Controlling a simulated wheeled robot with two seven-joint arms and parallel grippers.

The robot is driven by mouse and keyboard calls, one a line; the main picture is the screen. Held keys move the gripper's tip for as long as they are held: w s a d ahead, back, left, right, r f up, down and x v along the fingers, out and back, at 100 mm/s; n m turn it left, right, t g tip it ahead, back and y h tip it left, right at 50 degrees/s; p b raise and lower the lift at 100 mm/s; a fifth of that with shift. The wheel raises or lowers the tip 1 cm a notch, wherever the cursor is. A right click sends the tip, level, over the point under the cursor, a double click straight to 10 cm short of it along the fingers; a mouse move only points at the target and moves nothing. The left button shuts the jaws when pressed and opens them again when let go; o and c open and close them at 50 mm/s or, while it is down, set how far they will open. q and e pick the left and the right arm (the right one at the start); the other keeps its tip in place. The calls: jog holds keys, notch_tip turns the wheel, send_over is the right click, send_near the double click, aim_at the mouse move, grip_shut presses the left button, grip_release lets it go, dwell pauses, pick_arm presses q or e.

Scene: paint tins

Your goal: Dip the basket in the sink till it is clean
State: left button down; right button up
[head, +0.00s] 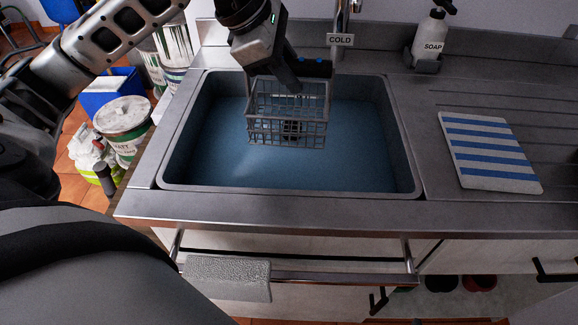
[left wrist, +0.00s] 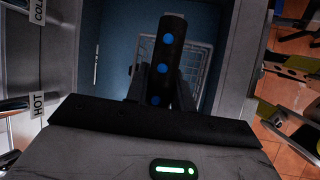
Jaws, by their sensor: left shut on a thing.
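The grey wire basket (head: 287,133) hangs in the sink opening, towards the back middle. Its wires look bare grey; I cannot tell whether any dirt is on them, or whether its bottom touches the water. My left gripper (head: 299,70) is above the basket, shut on its dark handle, which carries blue dots in the left wrist view (left wrist: 168,60). Part of the basket's mesh (left wrist: 196,72) shows behind the handle there. The sink (head: 290,190) is a grey basin with blue water (head: 215,150) in it. My right gripper is not in view.
A tap with a COLD label (head: 341,40) stands behind the sink. A SOAP bottle (head: 430,38) is at the back right. A striped blue and white cloth (head: 489,150) lies on the right drainer. Paint tins (head: 124,118) and a blue crate (head: 100,100) stand left of the counter.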

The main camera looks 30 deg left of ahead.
pick_arm(q)
jog(key=shift+r+p, duration=1.55)
jog(key=shift+r, duration=0.55)
jog(key=shift+f, duration=0.1)
